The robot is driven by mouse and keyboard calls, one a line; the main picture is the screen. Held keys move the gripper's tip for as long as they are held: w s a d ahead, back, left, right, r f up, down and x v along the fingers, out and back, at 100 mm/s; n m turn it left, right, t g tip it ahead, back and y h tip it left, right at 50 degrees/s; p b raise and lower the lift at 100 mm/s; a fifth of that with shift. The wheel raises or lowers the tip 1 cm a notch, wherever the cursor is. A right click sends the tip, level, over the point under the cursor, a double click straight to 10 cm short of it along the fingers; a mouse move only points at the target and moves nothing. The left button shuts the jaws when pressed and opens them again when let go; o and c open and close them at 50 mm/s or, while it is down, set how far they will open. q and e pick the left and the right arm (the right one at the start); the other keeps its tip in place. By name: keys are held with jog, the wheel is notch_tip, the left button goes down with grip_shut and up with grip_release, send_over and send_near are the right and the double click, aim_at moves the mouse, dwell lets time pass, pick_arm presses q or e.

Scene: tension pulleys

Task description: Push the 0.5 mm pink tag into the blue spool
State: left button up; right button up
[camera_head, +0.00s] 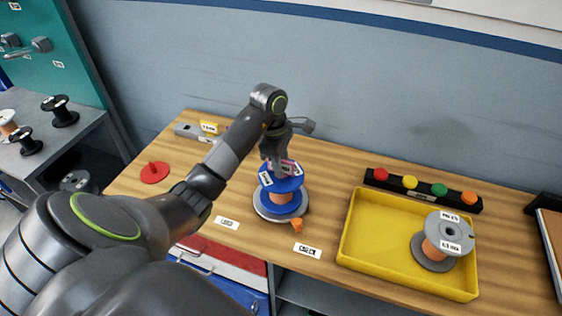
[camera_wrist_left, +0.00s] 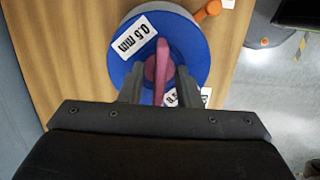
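The blue spool (camera_head: 282,181) stands upright on a round grey base on the wooden bench, with copper-coloured wire between its flanges. In the left wrist view its blue top flange (camera_wrist_left: 192,42) carries a white "0.5 mm" label. My left gripper (camera_head: 280,163) points down over the middle of the spool. In the left wrist view its fingers (camera_wrist_left: 158,85) are on either side of the upright pink tag (camera_wrist_left: 161,62) and appear closed on it. The tag stands at the spool's centre; its lower end and how deep it sits are hidden. My right gripper is in neither view.
A yellow tray (camera_head: 376,240) holds a grey spool (camera_head: 449,232) at the right. Behind it is a black rack (camera_head: 425,190) with coloured knobs.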

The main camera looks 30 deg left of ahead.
pick_arm(q)
jog(key=shift+r, duration=0.1)
jog(key=a+r+p, duration=0.1)
jog(key=r+p, duration=0.9)
jog(key=r, duration=0.1)
jog(key=a+r+p, duration=0.1)
jog(key=r+p, duration=0.5)
jog(key=shift+s+a, duration=0.3)
dwell(0.3)
